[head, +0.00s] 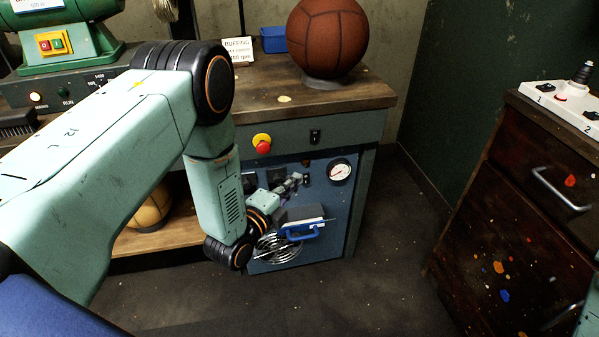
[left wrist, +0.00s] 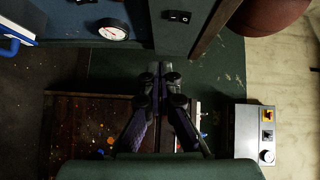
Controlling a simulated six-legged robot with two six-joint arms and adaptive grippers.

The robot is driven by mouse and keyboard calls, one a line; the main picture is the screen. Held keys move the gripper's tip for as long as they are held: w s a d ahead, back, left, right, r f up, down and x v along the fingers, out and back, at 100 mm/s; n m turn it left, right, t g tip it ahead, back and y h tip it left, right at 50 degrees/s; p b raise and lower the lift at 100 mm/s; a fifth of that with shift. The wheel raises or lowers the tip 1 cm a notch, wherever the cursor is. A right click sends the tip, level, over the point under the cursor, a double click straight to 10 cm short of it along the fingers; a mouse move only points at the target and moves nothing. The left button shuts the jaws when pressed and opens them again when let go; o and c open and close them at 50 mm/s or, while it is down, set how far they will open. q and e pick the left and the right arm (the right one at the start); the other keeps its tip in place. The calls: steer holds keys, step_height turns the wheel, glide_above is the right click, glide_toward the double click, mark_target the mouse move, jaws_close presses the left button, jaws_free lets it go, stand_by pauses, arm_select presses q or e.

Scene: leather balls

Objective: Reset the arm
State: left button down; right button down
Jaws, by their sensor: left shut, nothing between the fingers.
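My left arm comes in from the left in the head view and bends down in front of the workbench. My left gripper (head: 290,184) is small there, in front of the blue panel under the bench top. In the left wrist view my left gripper (left wrist: 160,72) has its fingertips together with nothing between them. My right gripper is in neither view.
A brown leather ball (head: 327,38) sits on a ring on the bench top (head: 290,95). A red stop button (head: 262,145) and a gauge (head: 340,171) are on the bench front. A paint-spotted cabinet (head: 520,230) stands right. The floor (head: 390,270) between is clear.

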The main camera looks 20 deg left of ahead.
arm_select(q)
steer(key=shift+f, duration=0.1)
stand_by(0.4)
steer(key=s+f+n+g+y, duration=0.2)
steer(key=s+f+n+g, duration=0.6)
steer(key=s+f+n, duration=0.55)
steer(key=s+r+n+g+p, duration=0.1)
steer(key=s+n+g, duration=0.2)
steer(key=s, duration=0.9)
steer(key=s+r+n+g+y+p, duration=0.1)
steer(key=s+g, duration=0.5)
steer(key=s, duration=0.6)
steer(key=shift+s+a+r+n+p, duration=0.35)
steer(key=shift+r+n+p, duration=0.2)
steer(key=shift+n, duration=0.7)
